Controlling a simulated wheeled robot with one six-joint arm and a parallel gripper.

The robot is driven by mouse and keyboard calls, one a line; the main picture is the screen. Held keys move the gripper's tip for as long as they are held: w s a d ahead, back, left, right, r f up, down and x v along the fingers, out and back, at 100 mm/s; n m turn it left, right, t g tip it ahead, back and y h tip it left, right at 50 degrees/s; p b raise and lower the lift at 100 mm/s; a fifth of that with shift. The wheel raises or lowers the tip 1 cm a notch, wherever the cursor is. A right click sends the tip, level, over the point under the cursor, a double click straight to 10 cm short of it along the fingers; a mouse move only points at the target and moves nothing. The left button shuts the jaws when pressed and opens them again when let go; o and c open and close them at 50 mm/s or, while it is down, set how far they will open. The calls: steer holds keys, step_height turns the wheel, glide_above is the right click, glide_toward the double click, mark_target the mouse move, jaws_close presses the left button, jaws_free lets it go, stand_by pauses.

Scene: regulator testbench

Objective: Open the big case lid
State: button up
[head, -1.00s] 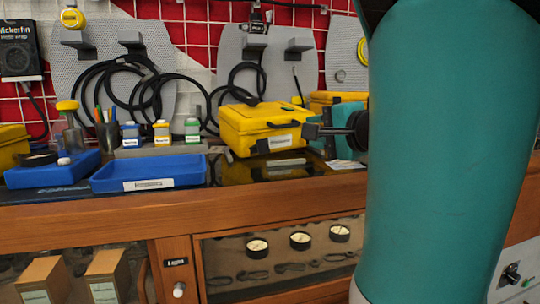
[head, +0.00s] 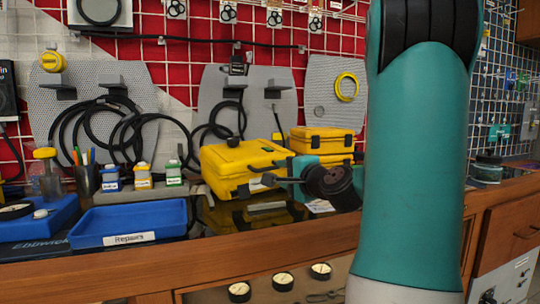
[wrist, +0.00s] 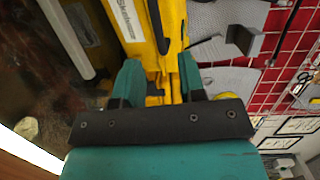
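The big yellow case (head: 235,165) stands on the bench with its lid (head: 245,153) closed. It has a white label and a dark handle on its front. My gripper (head: 270,181) is at the right part of the case's front, pointing toward it. In the wrist view, the yellow case (wrist: 140,40) fills the space ahead. My gripper (wrist: 161,80) is open there, its two teal fingers apart with a yellow part of the case between them. I cannot tell whether the fingers touch it.
Another yellow case (head: 325,142) stands behind to the right. A blue tray (head: 125,222) and small labelled bottles (head: 143,176) are to the left. Cables (head: 130,125) hang on the wall behind. The wooden bench edge (head: 130,265) runs along the front.

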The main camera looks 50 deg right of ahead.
mark_target(271, 169)
steer(key=p+x, duration=0.2)
steer(key=x, duration=0.5)
steer(key=shift+w+d+f, duration=0.1)
steer(key=shift+w+f, duration=0.05)
steer(key=shift+w, duration=0.1)
jaws_close()
